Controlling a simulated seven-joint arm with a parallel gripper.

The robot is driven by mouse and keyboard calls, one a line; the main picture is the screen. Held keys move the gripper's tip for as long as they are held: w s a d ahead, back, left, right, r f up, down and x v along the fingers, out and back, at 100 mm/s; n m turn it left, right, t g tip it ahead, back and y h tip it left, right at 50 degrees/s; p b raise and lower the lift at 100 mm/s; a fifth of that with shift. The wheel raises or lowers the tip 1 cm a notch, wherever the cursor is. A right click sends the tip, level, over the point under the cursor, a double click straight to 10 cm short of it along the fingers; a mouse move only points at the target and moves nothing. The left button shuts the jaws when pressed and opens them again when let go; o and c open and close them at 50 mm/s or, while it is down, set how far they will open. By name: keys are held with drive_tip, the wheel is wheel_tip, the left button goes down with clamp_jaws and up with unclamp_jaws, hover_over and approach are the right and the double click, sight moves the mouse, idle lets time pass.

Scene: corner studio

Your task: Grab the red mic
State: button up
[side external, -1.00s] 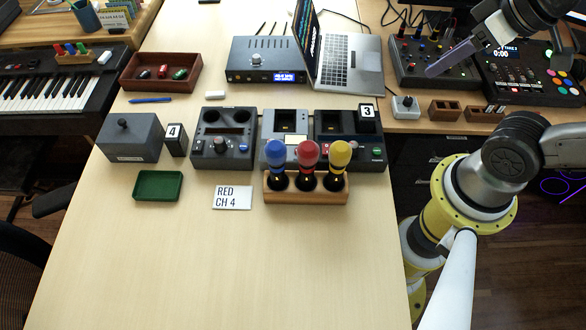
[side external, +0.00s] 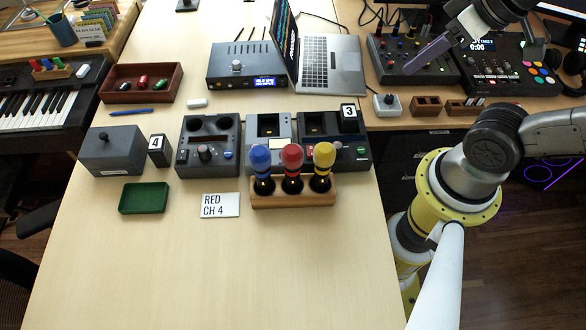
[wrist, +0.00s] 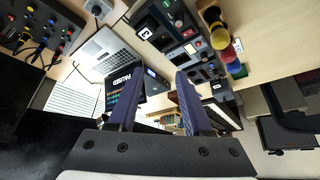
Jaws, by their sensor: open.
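The red mic (side external: 291,156) stands upright in the middle of a wooden holder (side external: 270,201) on the table. A blue mic (side external: 260,158) stands on its left and a yellow mic (side external: 324,155) on its right. My gripper (side external: 415,62) is raised at the upper right, over the equipment on the side desk, well apart from the mics. In the wrist view its two purple fingers (wrist: 155,75) are spread with nothing between them. The red mic also shows there (wrist: 220,38), at the upper right beyond the fingers.
A card reading "RED CH 4" (side external: 220,212) lies left of the holder. Dark dock units (side external: 209,172) stand behind it. A green tray (side external: 145,211), a grey lidded box (side external: 112,165) and a laptop (side external: 330,84) are nearby. The front of the table is clear.

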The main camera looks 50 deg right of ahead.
drive_tip(key=o, duration=0.6)
